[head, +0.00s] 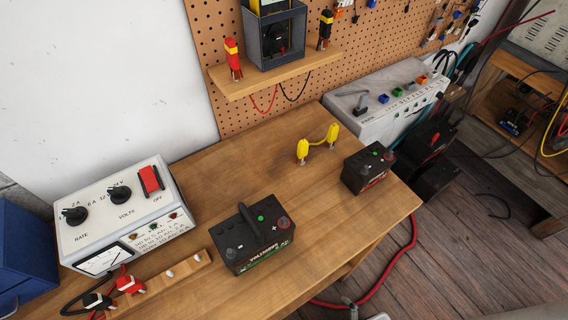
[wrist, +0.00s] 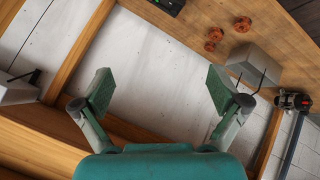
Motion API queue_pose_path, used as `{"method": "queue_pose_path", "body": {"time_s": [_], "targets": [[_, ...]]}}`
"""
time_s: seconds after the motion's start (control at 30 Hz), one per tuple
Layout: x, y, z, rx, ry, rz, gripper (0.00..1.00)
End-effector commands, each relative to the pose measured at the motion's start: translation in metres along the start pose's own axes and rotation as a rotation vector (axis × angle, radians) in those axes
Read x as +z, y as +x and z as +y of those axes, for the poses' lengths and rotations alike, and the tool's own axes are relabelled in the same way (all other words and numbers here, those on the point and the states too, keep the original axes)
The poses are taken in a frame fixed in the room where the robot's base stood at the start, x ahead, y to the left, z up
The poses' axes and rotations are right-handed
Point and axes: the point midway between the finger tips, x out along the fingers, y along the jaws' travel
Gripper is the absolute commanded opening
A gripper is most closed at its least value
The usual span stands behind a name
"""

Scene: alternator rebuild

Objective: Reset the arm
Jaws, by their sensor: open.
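My gripper (wrist: 163,90) shows in the wrist view, with its two green-padded fingers spread wide apart. Nothing is between the fingers. Behind them are a pale panelled surface and wooden beams, and no object touches the fingers. My gripper cannot be made out in the head view, so its place relative to the workbench (head: 215,170) there cannot be told.
On the bench stand a charger (head: 125,210), a black battery with a handle (head: 250,240), a smaller battery (head: 368,168) and a yellow jumper (head: 318,145). A shelf (head: 275,70) and a grey test unit (head: 390,100) are behind. The wrist view shows orange round parts (wrist: 214,38) and a grey block (wrist: 254,64).

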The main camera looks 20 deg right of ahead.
Motion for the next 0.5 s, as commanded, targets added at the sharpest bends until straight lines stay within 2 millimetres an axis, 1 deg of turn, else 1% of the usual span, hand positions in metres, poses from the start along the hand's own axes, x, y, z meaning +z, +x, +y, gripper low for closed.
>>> {"method": "queue_pose_path", "body": {"time_s": [0.03,0.17,0.2,0.3,0.4,0.5], "targets": [[-0.008,-0.023,0.007,0.032,0.071,0.039,0.98],[-0.035,-0.076,0.03,0.107,0.268,0.165,0.98],[-0.045,-0.093,0.038,0.126,0.327,0.207,0.98],[-0.067,-0.132,0.057,0.159,0.462,0.307,0.98],[-0.086,-0.163,0.073,0.177,0.566,0.393,0.98],[-0.099,-0.184,0.084,0.184,0.637,0.452,0.98]]}}
